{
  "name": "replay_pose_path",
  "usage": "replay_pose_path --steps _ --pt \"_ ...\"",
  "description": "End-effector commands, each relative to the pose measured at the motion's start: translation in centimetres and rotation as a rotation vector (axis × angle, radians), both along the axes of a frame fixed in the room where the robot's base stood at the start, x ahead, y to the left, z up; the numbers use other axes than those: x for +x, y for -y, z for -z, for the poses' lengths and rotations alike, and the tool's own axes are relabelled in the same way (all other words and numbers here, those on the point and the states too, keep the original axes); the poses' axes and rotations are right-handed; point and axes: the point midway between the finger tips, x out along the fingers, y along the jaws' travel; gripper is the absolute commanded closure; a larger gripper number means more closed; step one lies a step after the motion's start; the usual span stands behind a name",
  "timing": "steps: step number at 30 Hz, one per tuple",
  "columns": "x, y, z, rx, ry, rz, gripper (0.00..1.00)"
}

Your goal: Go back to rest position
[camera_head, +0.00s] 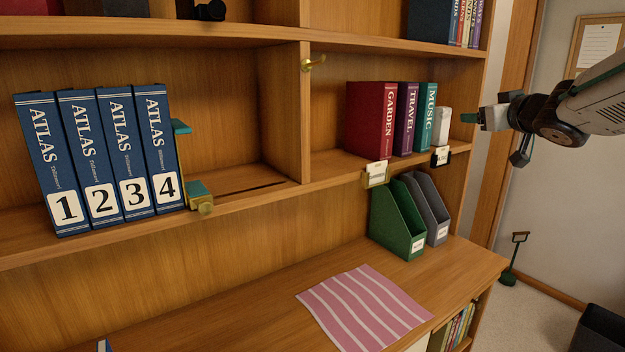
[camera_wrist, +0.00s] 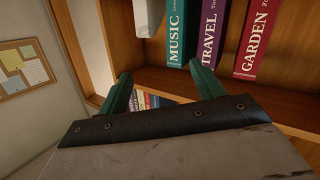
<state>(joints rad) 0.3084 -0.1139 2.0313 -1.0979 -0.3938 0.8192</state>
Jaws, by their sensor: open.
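My gripper (camera_head: 470,118) is at the right end of the shelf, at the height of the book row, with my arm reaching in from the right edge. In the wrist view its two green fingers (camera_wrist: 164,85) stand apart with nothing between them. The red GARDEN book (camera_head: 376,120), purple TRAVEL book (camera_head: 406,118) and teal MUSIC book (camera_head: 427,117) stand upright on the shelf, left of my gripper. A white block (camera_head: 442,126) stands beside MUSIC, nearest my gripper. It also shows at the top of the wrist view (camera_wrist: 148,18).
Blue ATLAS volumes (camera_head: 104,158) stand at the left beside a brass and green bookend (camera_head: 200,195). Green (camera_head: 396,222) and grey (camera_head: 431,210) file holders and a striped pink cloth (camera_head: 366,308) are on the desk below.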

Motion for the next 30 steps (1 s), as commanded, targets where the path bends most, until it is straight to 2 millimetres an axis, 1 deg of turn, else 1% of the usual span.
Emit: replay_pose_path --steps 2,5,6,8,9,10,11,12,13,14,15,17,18,20,21,24,27,30 --pt "-1.3 1.5 1.5 -0.022 -0.060 0.109 0.33" --pt "-4.4 3.5 4.4 -0.050 -0.189 0.269 0.33" --pt "-6.2 4.0 5.9 -0.058 -0.259 0.331 0.33" --pt "-9.3 4.3 8.2 -0.060 -0.383 0.403 0.33" --pt "-11.7 4.1 9.8 -0.060 -0.472 0.442 0.33" --pt "-13.5 3.8 11.1 -0.056 -0.541 0.463 0.33" --pt "-15.4 3.4 12.3 -0.051 -0.612 0.479 0.33" --pt "-18.0 2.6 13.8 -0.043 -0.708 0.490 0.33" --pt "-20.0 1.8 14.9 -0.034 -0.775 0.490 0.33" --pt "-21.9 1.0 15.9 -0.024 -0.844 0.487 0.33" --pt "-24.4 -0.2 17.1 -0.010 -0.934 0.473 0.33" --pt "-28.2 -2.3 18.7 0.014 -1.058 0.439 0.33" --pt "-30.6 -3.7 19.6 0.030 -1.135 0.406 0.33" --pt "-34.1 -5.9 20.7 0.059 -1.234 0.353 0.33" --pt "-36.1 -7.2 21.2 0.075 -1.290 0.314 0.33" --pt "-39.9 -10.0 22.0 0.121 -1.362 0.239 0.33" --pt "-40.9 -11.1 22.0 0.127 -1.337 0.206 0.33" --pt "-41.0 -11.4 21.6 0.116 -1.311 0.191 0.33"
